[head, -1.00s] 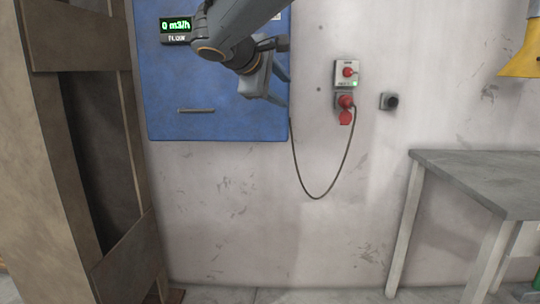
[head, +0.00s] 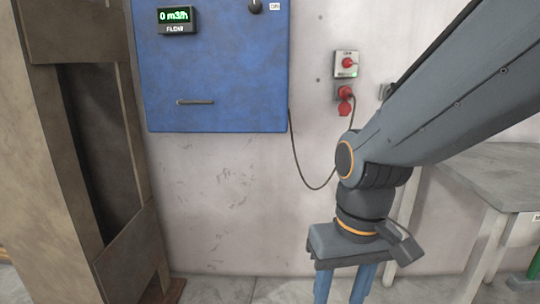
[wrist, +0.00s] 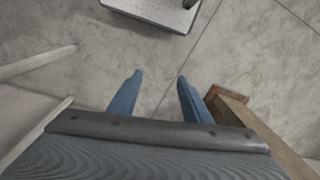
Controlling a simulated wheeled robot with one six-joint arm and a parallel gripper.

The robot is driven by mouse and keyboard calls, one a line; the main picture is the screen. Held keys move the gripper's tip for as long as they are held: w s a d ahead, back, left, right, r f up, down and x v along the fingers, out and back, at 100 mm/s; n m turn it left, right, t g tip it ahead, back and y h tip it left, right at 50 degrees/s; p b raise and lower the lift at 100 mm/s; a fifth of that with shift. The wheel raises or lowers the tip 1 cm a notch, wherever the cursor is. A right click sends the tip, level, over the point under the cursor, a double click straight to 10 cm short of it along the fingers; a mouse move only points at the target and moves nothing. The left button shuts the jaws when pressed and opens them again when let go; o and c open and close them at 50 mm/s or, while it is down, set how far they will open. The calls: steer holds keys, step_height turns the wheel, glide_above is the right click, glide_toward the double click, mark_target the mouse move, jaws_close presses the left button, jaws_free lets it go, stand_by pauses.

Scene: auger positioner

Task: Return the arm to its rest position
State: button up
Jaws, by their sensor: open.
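My arm (head: 450,95) reaches in from the upper right of the head view and bends at a dark joint with orange rings. My gripper (head: 342,290) hangs below that joint, pointing down, in front of the pale wall. Its two blue fingers are apart, and the lower ends are cut off by the frame. In the wrist view my gripper (wrist: 160,82) shows two blue fingers spread over bare floor, with nothing between them.
A blue cabinet (head: 215,75) with a flow display (head: 176,18) hangs on the wall. Right of it are a red-knobbed switch (head: 347,63) and a red plug (head: 345,92) with a hanging cable. A grey table (head: 495,165) stands right, partly behind my arm. A wooden frame (head: 125,265) stands left.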

steer(key=d+r+m+p, duration=0.2)
steer(key=d+r+p, duration=0.5)
steer(key=p, duration=0.6)
steer(key=shift+d+r+h, duration=0.15)
steer(key=shift+d+h, duration=0.15)
steer(key=shift+d, duration=0.05)
